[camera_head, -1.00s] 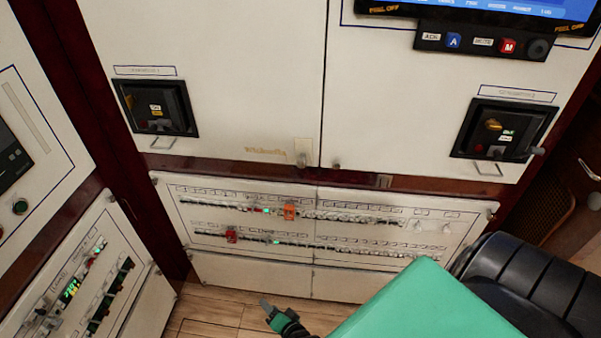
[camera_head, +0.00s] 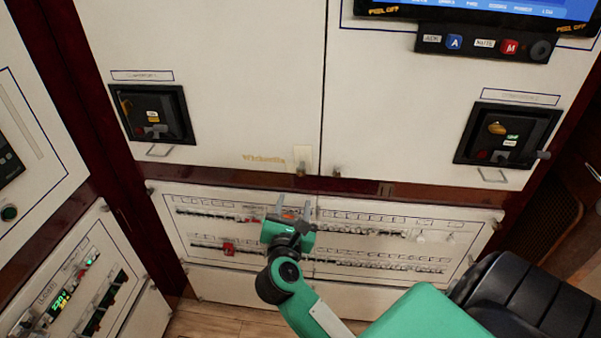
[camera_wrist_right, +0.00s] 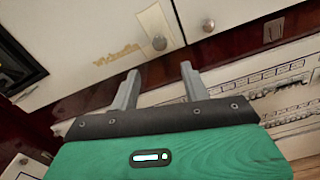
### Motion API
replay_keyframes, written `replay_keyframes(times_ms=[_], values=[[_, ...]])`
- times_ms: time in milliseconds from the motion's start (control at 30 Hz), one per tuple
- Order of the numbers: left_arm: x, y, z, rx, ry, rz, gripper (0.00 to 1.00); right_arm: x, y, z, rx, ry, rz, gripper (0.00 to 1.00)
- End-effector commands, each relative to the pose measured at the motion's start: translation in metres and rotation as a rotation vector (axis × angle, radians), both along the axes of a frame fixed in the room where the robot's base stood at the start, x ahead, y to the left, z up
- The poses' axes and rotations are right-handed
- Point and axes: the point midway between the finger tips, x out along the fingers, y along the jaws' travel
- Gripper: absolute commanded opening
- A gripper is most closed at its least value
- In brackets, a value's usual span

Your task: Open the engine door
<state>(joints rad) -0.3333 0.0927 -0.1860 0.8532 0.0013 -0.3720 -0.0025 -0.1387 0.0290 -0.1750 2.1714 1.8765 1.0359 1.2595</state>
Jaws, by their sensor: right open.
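Two large white doors, a left one (camera_head: 215,80) and a right one (camera_head: 400,120), meet at a vertical seam. I cannot read which is the engine door. A small knob on a pale plate (camera_head: 301,170) sits at the left door's lower right corner; it also shows in the right wrist view (camera_wrist_right: 159,42). A second knob (camera_head: 337,172) sits just right of the seam and also shows in the right wrist view (camera_wrist_right: 208,25). My right gripper (camera_head: 292,209) is open and empty, just below the first knob, its fingers pointing up. In the right wrist view its fingertips (camera_wrist_right: 160,70) are apart.
Below the doors is a breaker panel (camera_head: 370,210) with rows of switches and a red clip (camera_head: 228,249). Recessed switch boxes sit at left (camera_head: 150,113) and right (camera_head: 507,133). A black button box (camera_head: 485,44) is above. Another panel (camera_head: 75,290) angles in at left.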

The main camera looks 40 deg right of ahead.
Motion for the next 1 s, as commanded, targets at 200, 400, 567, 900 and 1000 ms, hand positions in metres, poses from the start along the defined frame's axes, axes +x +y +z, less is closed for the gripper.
replay_keyframes(times_ms=[200,400,567,900,1000], values=[[-0.018,-0.003,0.005,-0.006,0.013,0.002,0.36,0.03,-0.031,0.005,-0.009,0.001,-0.002,0.47],[-0.037,-0.007,0.006,-0.01,0.03,0.001,0.36,0.06,-0.061,0.004,-0.01,0.002,-0.002,0.47],[-0.043,-0.005,0.007,-0.008,0.034,-0.001,0.36,0.078,-0.078,0.002,-0.009,0.004,-0.001,0.47],[-0.037,0.003,0.006,0.0,0.025,-0.004,0.36,0.09,-0.09,0.0,-0.006,0.003,0.0,0.47],[-0.036,0.003,0.006,0.001,0.024,-0.005,0.36,0.09,-0.09,0.0,-0.006,0.003,0.0,0.47]])
